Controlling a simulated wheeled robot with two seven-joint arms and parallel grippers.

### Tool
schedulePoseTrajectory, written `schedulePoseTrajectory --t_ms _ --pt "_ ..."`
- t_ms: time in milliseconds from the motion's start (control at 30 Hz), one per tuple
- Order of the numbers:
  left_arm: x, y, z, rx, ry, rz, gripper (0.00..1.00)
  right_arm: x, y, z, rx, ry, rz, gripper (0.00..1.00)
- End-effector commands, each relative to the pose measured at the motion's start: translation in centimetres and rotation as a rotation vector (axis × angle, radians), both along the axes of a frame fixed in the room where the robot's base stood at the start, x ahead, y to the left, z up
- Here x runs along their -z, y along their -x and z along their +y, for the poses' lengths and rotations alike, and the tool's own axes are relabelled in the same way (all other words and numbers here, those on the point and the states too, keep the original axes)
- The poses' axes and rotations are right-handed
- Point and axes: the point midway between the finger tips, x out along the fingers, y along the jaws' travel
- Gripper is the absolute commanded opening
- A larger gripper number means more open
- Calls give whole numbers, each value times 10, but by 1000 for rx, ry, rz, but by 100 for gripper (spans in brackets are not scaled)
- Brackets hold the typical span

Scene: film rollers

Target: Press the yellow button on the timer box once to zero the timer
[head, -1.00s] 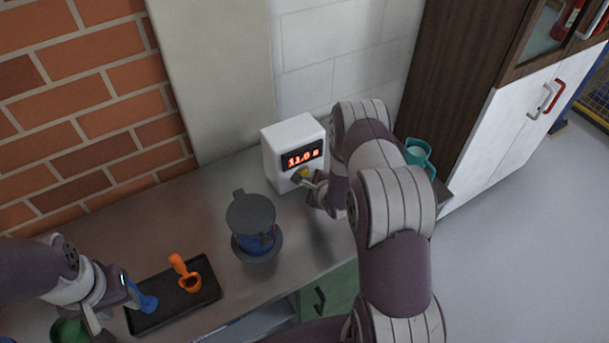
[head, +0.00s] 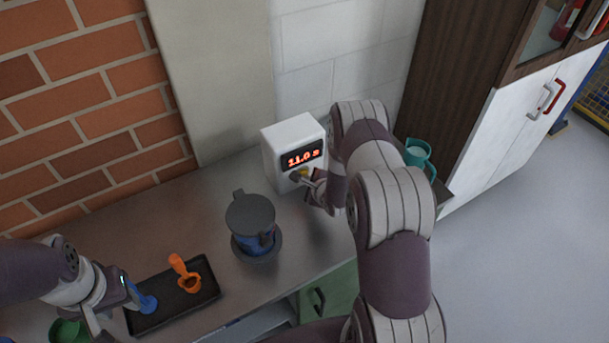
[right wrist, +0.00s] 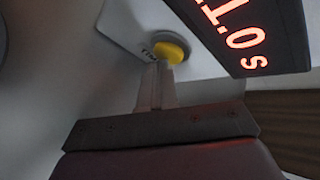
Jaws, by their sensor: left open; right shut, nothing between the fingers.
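The white timer box (head: 291,150) stands on the counter against the wall, its red display reading 11.0 s. Its yellow button (right wrist: 170,50) is on the front below the display, beside a small label; in the head view it is partly hidden by my right gripper. My right gripper (right wrist: 158,70) is shut and empty, its fingertips right at the yellow button's lower edge; I cannot tell whether they touch it. My left gripper (head: 118,308) is open, low at the left beside the blue scoop (head: 147,301) on the black tray (head: 180,313).
A grey-lidded blue vessel (head: 252,215) stands in front of the timer box. An orange scoop (head: 188,278) lies on the tray. A green cup (head: 66,331) is at the lower left, and a teal mug (head: 418,154) stands behind my right arm. The counter between the tray and brick wall is clear.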

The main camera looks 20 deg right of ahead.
Motion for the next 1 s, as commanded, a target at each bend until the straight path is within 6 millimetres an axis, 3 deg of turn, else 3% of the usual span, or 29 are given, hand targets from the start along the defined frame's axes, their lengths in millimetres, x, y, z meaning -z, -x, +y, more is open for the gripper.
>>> schedulePoseTrajectory --t_ms 467,1000 --pt "0 0 0 0 0 0 43 -1 -2 0 -1 1 -3 0" --pt "-5 0 0 0 0 0 43 0 15 -1 0 0 -1 0"
